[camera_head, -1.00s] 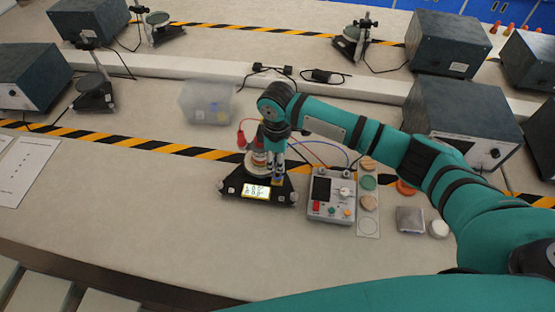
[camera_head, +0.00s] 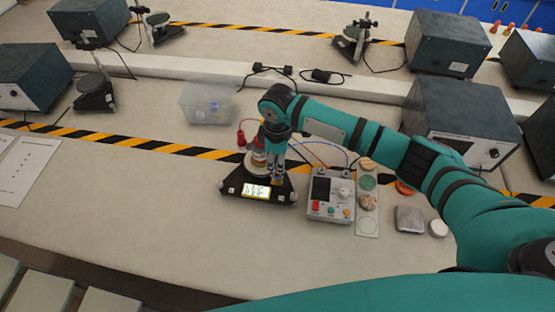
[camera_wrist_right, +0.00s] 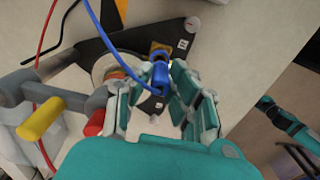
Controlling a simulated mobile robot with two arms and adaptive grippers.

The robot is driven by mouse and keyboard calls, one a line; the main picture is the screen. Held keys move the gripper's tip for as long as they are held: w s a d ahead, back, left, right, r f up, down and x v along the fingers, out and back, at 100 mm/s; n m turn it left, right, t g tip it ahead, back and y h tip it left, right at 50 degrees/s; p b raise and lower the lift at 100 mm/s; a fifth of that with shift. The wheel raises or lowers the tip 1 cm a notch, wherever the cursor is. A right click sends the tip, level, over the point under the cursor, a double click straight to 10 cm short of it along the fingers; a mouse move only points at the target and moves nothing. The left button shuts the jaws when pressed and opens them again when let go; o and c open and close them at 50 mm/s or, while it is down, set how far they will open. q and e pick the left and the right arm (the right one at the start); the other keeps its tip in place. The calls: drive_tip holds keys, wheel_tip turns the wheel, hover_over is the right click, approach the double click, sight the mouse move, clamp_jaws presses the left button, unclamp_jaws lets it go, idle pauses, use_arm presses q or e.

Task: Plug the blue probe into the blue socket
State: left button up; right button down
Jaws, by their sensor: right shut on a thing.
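The blue probe (camera_wrist_right: 160,76) is between the fingers of my right gripper (camera_wrist_right: 158,92), with its blue cable looping off to the left in the wrist view. The gripper is shut on it. In the head view my right gripper (camera_head: 274,178) points down over the black triangular base (camera_head: 232,189) of a stand. A brass-coloured piece (camera_wrist_right: 160,49) on that base shows just beyond the probe's tip. The blue socket is hidden by the probe and fingers, so I cannot tell whether the tip is in it. My left gripper is not in view.
A grey meter box (camera_head: 322,211) with knobs stands right of the base, beside a strip of round samples (camera_head: 367,227). A red probe (camera_head: 241,141) is left of the gripper. A clear bin (camera_head: 206,104) stands behind.

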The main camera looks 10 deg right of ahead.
drive_tip(key=shift+p, duration=0.4)
drive_tip(key=shift+a, duration=0.1)
idle(0.7)
drive_tip(key=shift+f, duration=0.7)
idle(0.6)
drive_tip(key=shift+f+b, duration=0.6)
drive_tip(key=shift+f, duration=0.35)
idle(1.0)
drive_tip(key=c, duration=0.9)
unclamp_jaws()
drive_tip(key=shift+r, duration=0.15)
